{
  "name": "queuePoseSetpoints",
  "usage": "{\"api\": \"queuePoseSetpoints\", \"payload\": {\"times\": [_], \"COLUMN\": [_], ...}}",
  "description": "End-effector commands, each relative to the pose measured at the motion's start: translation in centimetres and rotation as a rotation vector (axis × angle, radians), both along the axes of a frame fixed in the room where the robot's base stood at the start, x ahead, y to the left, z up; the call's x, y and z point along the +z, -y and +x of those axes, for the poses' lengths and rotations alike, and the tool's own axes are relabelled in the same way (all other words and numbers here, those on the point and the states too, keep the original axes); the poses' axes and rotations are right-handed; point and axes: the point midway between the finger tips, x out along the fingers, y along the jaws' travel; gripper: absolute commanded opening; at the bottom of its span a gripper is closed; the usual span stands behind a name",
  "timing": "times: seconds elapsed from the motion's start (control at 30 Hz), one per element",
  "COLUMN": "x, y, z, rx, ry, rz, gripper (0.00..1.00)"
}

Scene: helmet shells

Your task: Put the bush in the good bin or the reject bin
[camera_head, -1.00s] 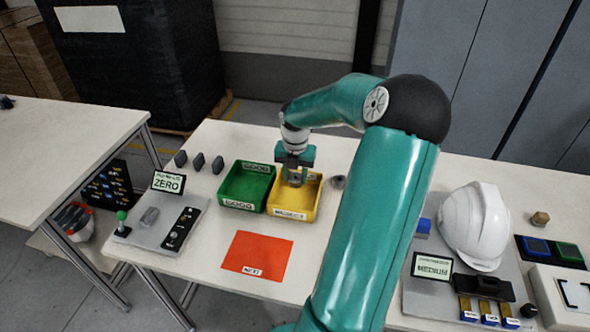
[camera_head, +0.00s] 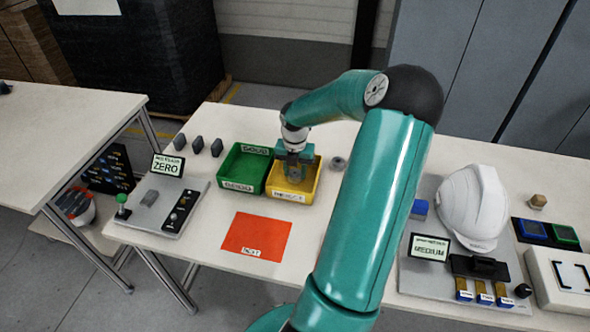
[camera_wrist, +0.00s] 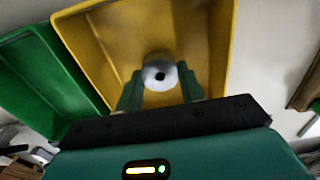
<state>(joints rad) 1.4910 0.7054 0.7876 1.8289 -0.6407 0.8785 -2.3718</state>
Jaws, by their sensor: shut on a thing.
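The bush (camera_wrist: 160,73) is a grey round piece with a dark hole in its middle, seen end-on in the wrist view. My gripper (camera_wrist: 160,88) is shut on it, one finger on each side. In the head view my gripper (camera_head: 294,176) points down inside the yellow reject bin (camera_head: 290,196), and the bush is mostly hidden there. The green good bin (camera_head: 238,186) stands directly left of the yellow one and looks empty. It also shows at the left of the wrist view (camera_wrist: 45,75). I cannot tell whether the bush touches the bin floor.
A small grey round part (camera_head: 338,163) lies right of the yellow bin. An orange mat (camera_head: 256,234) lies in front of the bins. A gauge plate with a ZERO display (camera_head: 168,165) stands left. A white helmet shell (camera_head: 472,205) stands right, beyond my arm.

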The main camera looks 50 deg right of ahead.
Motion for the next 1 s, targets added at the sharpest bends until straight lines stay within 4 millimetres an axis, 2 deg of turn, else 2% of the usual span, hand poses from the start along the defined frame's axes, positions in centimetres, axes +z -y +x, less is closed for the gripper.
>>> {"api": "queuePoseSetpoints", "payload": {"times": [0.63, 0.67, 0.77, 1.0], "x": [-1.0, -1.0, -1.0, -1.0], "y": [0.0, 0.0, 0.0, 0.0], "z": [0.0, 0.0, 0.0, 0.0], "rx": [0.0, 0.0, 0.0, 0.0], "ry": [-0.001, -0.001, 0.0, 0.0], "rz": [0.001, 0.001, 0.001, 0.001], "gripper": [0.13, 0.44, 0.63, 0.63]}}
